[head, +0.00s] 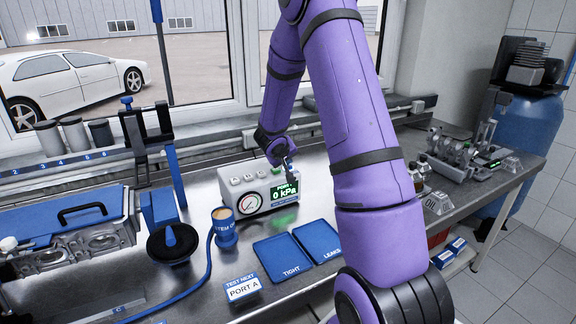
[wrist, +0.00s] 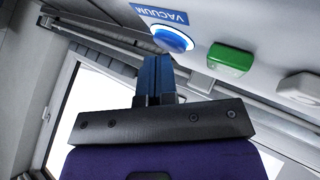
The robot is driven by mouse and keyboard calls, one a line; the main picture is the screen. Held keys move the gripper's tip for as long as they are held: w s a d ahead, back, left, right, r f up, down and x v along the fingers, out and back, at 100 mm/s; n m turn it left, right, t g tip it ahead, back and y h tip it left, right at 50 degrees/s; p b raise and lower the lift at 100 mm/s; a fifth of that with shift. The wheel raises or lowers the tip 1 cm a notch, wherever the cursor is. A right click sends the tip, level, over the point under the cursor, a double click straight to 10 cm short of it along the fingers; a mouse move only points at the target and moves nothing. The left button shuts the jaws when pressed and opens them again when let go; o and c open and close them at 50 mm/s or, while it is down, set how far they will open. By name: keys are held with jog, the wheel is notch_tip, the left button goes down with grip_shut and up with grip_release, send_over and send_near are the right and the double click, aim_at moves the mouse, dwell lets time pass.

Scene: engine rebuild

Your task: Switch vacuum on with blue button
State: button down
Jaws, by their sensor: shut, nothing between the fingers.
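The grey vacuum tester box (head: 231,187) stands on the bench in the head view, with a round gauge and a lit green display (head: 284,192) reading 0 kPa. In the wrist view, the blue button (wrist: 174,38) sits beside a VACUUM label (wrist: 160,14), with a green button (wrist: 230,58) to its right. My gripper (wrist: 155,60) is shut and empty; its blue fingertips are close to the blue button's lower edge. I cannot tell whether they touch it. In the head view my gripper is at the box's right end, and the blue button is not visible there.
A blue cup with a hose (head: 224,236) stands in front of the box. Blue TIGHT (head: 281,258) and LEAKS (head: 318,240) trays lie to the right of it. A TEST NEXT PORT A card (head: 243,289) is in front. An engine head (head: 104,238) and a clamp stand are at left.

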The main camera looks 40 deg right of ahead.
jog(key=shift+r, duration=3.35)
